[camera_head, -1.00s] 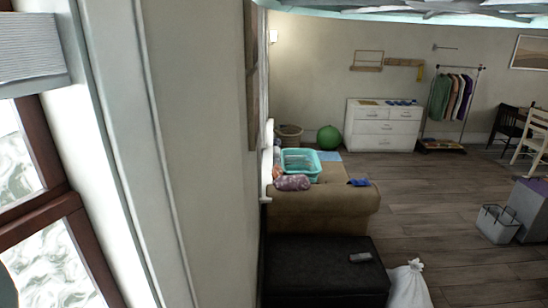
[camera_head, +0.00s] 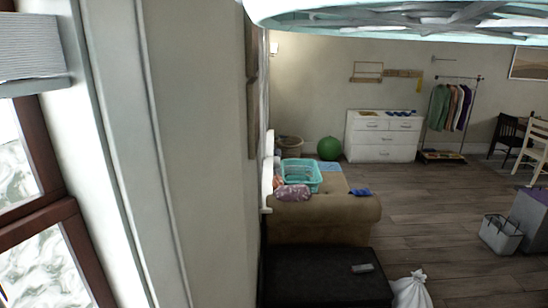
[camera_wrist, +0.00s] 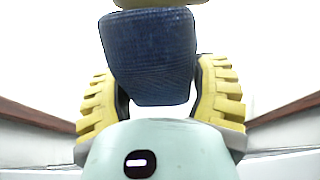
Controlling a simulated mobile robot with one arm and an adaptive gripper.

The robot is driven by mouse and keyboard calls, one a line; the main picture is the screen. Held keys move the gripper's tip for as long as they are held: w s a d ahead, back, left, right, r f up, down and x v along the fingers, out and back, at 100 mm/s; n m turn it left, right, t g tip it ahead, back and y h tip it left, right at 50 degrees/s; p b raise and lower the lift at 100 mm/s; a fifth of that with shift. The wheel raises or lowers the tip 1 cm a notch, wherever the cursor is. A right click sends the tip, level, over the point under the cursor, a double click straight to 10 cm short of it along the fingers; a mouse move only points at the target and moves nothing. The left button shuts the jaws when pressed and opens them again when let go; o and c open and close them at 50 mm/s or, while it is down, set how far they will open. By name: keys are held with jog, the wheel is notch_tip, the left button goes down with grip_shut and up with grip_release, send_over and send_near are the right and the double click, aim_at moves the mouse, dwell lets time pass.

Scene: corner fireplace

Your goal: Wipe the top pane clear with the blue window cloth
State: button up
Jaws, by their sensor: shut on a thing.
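The blue window cloth (camera_wrist: 150,60) is a dark blue woven piece, held between the yellow ridged fingers of my gripper (camera_wrist: 160,92) in the wrist view. My gripper is shut on it. Behind it is a bright white area, with brown bars on both sides. In the head view the window stands at the far left, with an upper pane (camera_head: 14,165) and a lower pane (camera_head: 45,268) in brown frames. Both show white and grey-green swirls. I cannot tell whether the cloth touches a pane. The gripper is out of the head view.
A grey blind (camera_head: 28,45) hangs over the window top. A pale wall (camera_head: 200,150) juts beside it. Beyond are a black ottoman (camera_head: 320,280), a white sack (camera_head: 410,290), a tan sofa (camera_head: 320,220) and a white bin (camera_head: 500,234). The wooden floor (camera_head: 430,200) is largely clear.

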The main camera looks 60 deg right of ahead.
jog(key=shift+w+d, duration=0.15)
jog(key=shift+d, duration=0.6)
jog(key=shift+w+d, duration=0.1)
jog(key=shift+d, duration=0.6)
jog(key=shift+w+f+b, duration=0.1)
jog(key=shift+b, duration=0.65)
jog(key=shift+a, duration=0.15)
